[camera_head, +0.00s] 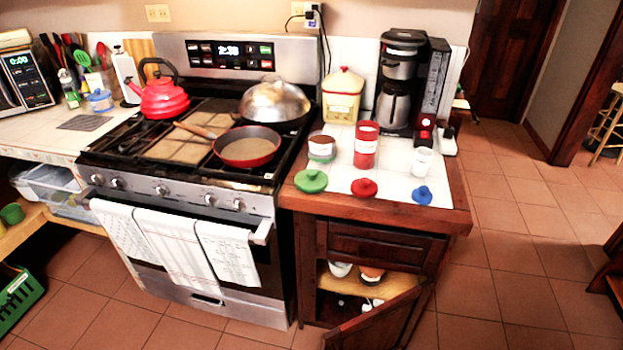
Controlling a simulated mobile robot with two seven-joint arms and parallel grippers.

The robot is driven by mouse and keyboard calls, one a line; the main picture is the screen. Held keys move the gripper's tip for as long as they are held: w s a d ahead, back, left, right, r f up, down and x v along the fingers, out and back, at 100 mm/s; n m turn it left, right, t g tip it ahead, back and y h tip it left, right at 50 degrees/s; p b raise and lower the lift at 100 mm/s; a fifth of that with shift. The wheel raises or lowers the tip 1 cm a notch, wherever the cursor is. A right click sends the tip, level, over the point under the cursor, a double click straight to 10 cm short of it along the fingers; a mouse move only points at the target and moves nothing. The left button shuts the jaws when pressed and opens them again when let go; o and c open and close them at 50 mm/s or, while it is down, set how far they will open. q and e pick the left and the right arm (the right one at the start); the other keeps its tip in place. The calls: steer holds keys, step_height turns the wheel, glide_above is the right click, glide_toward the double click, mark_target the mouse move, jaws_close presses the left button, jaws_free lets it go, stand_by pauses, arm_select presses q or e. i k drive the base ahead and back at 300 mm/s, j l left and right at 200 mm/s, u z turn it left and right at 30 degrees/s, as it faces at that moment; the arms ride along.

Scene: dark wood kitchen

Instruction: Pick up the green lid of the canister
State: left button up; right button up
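A round green lid (311,181) with a knob on top lies on the white tiled counter (400,190), near its front left edge beside the stove. A red lid (364,188) and a blue lid (422,195) lie in a row to its right. Behind the green lid stands an open clear canister (321,147) with brown contents. A taller red canister (366,145) and a small white canister (422,162) stand behind the other two lids. Neither of my grippers is in view.
A stove (190,190) with a red pan (247,147) adjoins the counter on the left. A coffee maker (398,85) and a yellow jar (342,95) stand at the back. A cabinet door (375,318) hangs open below the counter.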

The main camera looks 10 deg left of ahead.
mark_target(309, 180)
steer(key=i+j+z, duration=0.15)
steer(key=j+z, duration=0.2)
steer(key=j, duration=0.4)
steer(key=j+z, duration=0.35)
steer(key=j, duration=0.35)
